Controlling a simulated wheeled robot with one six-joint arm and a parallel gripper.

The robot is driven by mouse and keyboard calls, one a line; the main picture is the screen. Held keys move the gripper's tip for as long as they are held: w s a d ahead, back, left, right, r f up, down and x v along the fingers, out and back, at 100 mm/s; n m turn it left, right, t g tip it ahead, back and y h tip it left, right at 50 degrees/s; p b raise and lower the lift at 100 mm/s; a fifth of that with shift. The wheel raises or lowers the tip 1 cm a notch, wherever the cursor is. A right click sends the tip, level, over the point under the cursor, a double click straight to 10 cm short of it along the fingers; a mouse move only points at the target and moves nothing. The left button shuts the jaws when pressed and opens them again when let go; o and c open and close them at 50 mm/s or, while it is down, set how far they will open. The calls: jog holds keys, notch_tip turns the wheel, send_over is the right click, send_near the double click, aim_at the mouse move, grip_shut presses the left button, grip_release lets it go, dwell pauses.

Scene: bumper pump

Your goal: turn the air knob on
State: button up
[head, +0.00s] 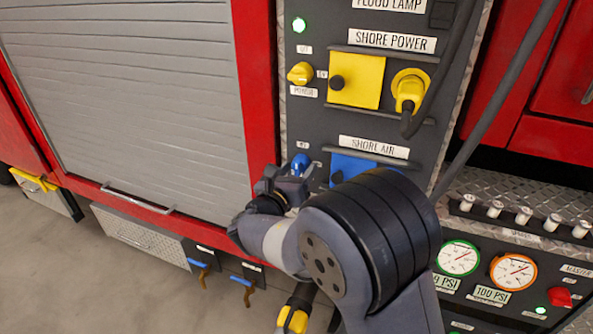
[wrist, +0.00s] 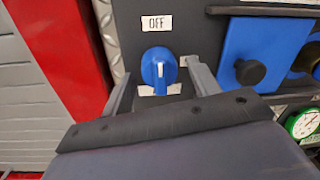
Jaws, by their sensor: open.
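The blue air knob (wrist: 159,69) is on the dark panel in the wrist view, below a white OFF label (wrist: 157,23). A white line on the knob points roughly up, towards OFF. My gripper (wrist: 158,82) is open, with one finger on each side of the knob; I cannot tell whether either finger touches it. In the head view, the knob (head: 300,163) shows just above my gripper (head: 290,182), and my arm hides the panel below it. The label beneath the knob is mostly hidden.
A blue shore air cover (wrist: 251,55) with a black knob stands close right of my gripper. Above are the yellow power knob (head: 300,73), yellow shore power cover (head: 368,82) and plugged cable (head: 408,90). A red frame and grey shutter (head: 140,90) lie left.

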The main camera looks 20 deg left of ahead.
jog(key=c, duration=1)
jog(key=shift+f+b, duration=0.1)
jog(key=shift+b, duration=0.3)
jog(key=m+b, duration=0.2)
jog(key=b, duration=0.1)
jog(key=shift+f+m, duration=0.15)
jog(key=shift+m, duration=0.25)
jog(key=m+b, duration=0.6)
jog(key=b, duration=0.2)
jog(key=shift+a, duration=0.1)
jog(key=m+b, duration=0.4)
jog(key=b, duration=0.1)
jog(key=shift+y, duration=0.4)
jog(key=m+b, duration=0.4)
jog(key=shift+r, duration=0.4)
jog(key=shift+r+m+g+b, duration=0.1)
jog(key=shift+m+g+b, duration=0.2)
jog(key=shift+m+b, duration=0.1)
